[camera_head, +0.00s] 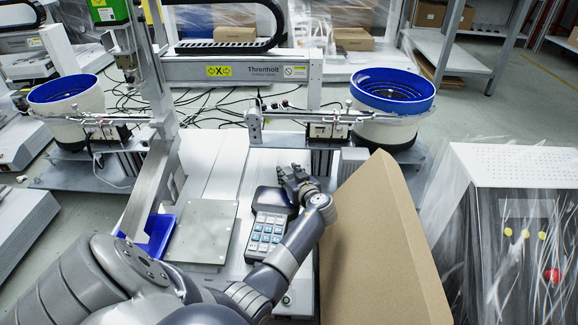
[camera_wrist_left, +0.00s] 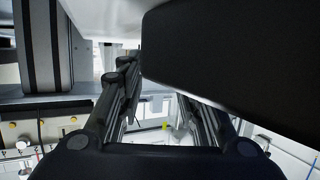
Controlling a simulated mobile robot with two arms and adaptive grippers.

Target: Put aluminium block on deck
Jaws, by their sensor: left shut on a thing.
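A flat square aluminium block (camera_head: 202,232) lies on the pale deck (camera_head: 223,165), left of a dark keypad unit (camera_head: 267,232) with light keys. My left gripper (camera_head: 293,180) is at the upper right of the keypad, over the deck. In the left wrist view, a large dark body (camera_wrist_left: 240,60) lies across the fingers and hides part of the right one; it looks like the keypad's dark casing. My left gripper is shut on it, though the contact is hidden. The gripper is clear of the aluminium block. My right gripper is out of view.
A cardboard box (camera_head: 375,255) stands close to the right of my left arm. A blue tray (camera_head: 152,237) and a slanted metal beam (camera_head: 150,190) are left of the block. Blue-rimmed bowls (camera_head: 392,90) (camera_head: 63,90) and the gantry (camera_head: 240,70) stand behind.

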